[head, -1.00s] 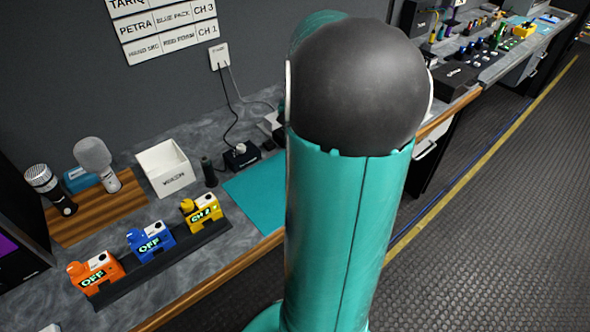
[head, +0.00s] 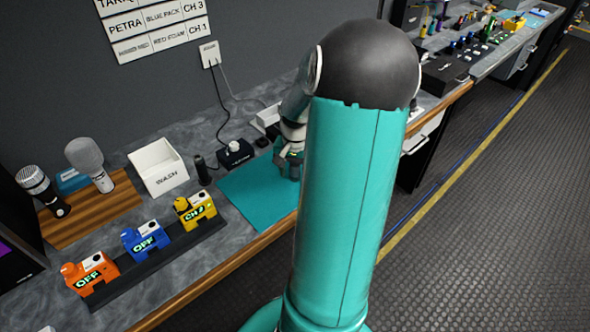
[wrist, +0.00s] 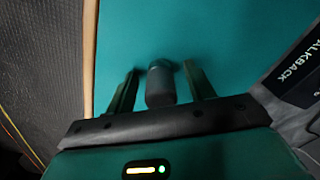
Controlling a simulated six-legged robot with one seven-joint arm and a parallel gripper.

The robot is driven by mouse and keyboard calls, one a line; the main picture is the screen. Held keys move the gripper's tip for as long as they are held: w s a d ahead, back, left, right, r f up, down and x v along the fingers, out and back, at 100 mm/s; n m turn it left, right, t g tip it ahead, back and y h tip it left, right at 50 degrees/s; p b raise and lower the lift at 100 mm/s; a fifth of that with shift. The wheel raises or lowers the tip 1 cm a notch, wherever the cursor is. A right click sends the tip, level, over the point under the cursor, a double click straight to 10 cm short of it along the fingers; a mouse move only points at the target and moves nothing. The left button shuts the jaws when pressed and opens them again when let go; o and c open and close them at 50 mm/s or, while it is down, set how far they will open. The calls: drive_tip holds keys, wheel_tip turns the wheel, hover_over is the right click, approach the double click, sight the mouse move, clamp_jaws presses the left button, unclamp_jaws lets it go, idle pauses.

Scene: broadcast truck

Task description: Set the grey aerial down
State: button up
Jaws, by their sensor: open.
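The grey aerial (wrist: 160,84) shows in the wrist view as a short dark grey cylinder with a rounded end, over the teal mat (wrist: 225,35). My gripper (wrist: 162,88) has its two fingers on either side of the aerial, open, with teal showing in the gaps. Whether the aerial's far end touches the mat is hard to tell. In the head view my gripper (head: 288,166) is low over the teal mat (head: 245,197), partly hidden behind my arm. I cannot make out the aerial there.
A white box (head: 158,168), a black cylinder (head: 202,170) and a black socket block (head: 235,153) stand behind the mat. A rack (head: 155,262) with orange, blue and yellow packs is left. Microphones stand on a wooden board (head: 95,207). The mat's left part is clear.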

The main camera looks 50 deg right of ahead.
drive_tip(key=shift+c, duration=0.2)
drive_tip(key=c, duration=1.1)
drive_tip(key=shift+r, duration=0.2)
drive_tip(key=shift+r, duration=0.2)
wheel_tip(320, 180, up, 2)
drive_tip(key=shift+r, duration=0.1)
drive_tip(key=s+a+r, duration=0.3)
drive_tip(key=r, duration=0.2)
drive_tip(key=shift+s+r, duration=0.25)
drive_tip(key=shift+r, duration=0.15)
drive_tip(key=s+a+r, duration=0.4)
drive_tip(key=s+a, duration=0.2)
drive_tip(key=s, duration=0.1)
